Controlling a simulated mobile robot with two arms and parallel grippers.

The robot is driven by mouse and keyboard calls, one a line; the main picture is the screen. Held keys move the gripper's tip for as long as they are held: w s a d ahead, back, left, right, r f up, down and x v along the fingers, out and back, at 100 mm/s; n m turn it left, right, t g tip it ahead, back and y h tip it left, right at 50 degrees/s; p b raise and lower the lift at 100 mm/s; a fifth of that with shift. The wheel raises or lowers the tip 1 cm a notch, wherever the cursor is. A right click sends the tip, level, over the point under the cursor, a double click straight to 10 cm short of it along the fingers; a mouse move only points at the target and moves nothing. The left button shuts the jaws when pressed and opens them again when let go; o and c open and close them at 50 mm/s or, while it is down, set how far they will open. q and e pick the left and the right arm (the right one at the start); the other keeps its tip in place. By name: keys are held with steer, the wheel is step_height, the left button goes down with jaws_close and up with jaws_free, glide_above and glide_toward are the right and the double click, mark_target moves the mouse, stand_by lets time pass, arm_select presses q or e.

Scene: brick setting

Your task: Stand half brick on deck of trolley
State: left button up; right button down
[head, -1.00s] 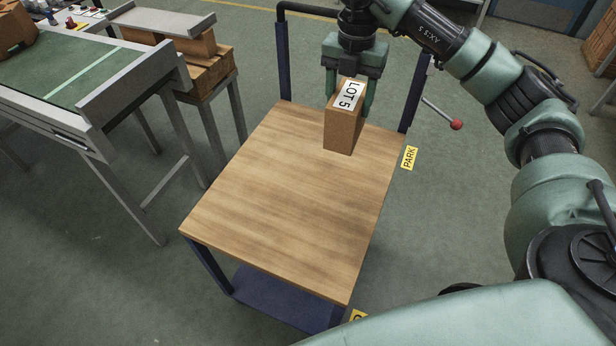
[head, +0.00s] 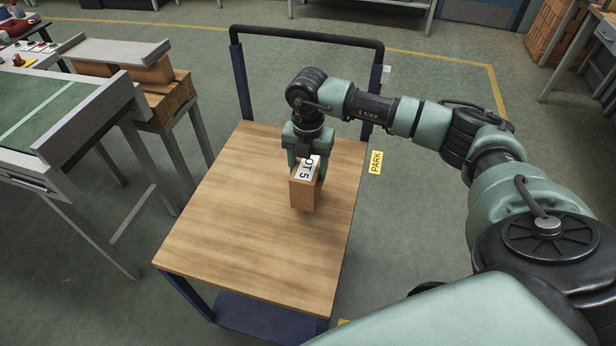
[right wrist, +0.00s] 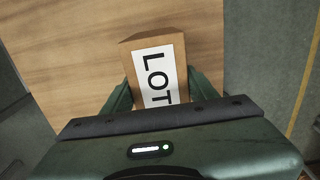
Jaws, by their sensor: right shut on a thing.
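The half brick (head: 301,197) is brown with a white label reading "LOT 5" on top. My right gripper (head: 307,172) is shut on it from above, a finger on each side, and holds it upright over the trolley's wooden deck (head: 230,230). The brick's lower end is at or close to the deck; I cannot tell if it touches. In the right wrist view the half brick (right wrist: 154,48) sits between the fingers, with the deck (right wrist: 60,50) behind it. My left gripper is not in view.
The trolley's dark handle frame (head: 300,37) rises at the deck's far edge. A bench with a green top (head: 50,110) and a stand with bricks (head: 150,90) are at the left. A yellow PARK sign (head: 376,162) lies on the floor at the right. The deck's near part is bare.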

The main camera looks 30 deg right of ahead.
step_height(320, 180, down, 3)
steer(key=shift+f, duration=0.15)
steer(key=shift+f, duration=0.2)
steer(key=shift+c, duration=2.2)
jaws_free()
steer(key=shift+r, duration=0.25)
step_height(320, 180, up, 12)
steer(key=shift+s+f+b, duration=0.1)
steer(key=shift+b, duration=0.6)
